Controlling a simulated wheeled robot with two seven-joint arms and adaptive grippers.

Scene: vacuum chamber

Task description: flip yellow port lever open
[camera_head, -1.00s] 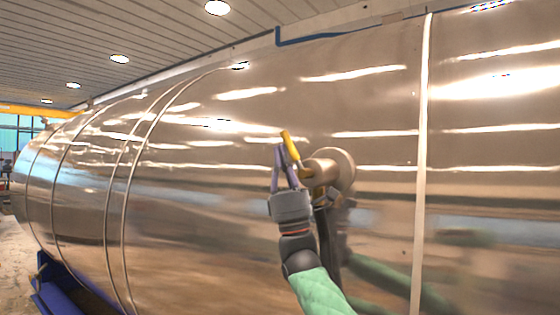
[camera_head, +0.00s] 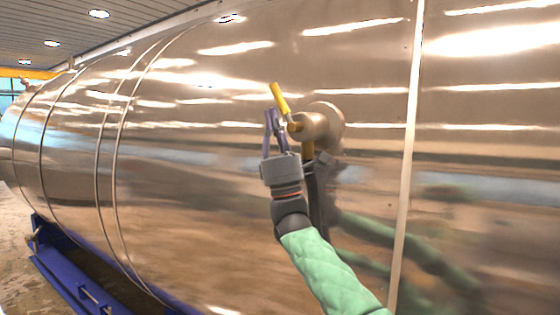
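The yellow lever (camera_head: 279,97) sticks up from the left side of the round metal port (camera_head: 322,126) on the tank's side, its top leaning left. A further yellow part shows below the port's left side. My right gripper (camera_head: 270,114) has purple fingers pointing up, just left of and below the lever's lower end. The fingertips lie close together and the fingers look shut, with nothing seen between them. Whether they touch the lever I cannot tell. My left gripper is not in view.
The large shiny tank (camera_head: 200,190) fills most of the view and mirrors my arm. A pale vertical seam (camera_head: 408,150) runs right of the port. A blue support frame (camera_head: 75,275) stands at the lower left. The space left of my gripper is clear.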

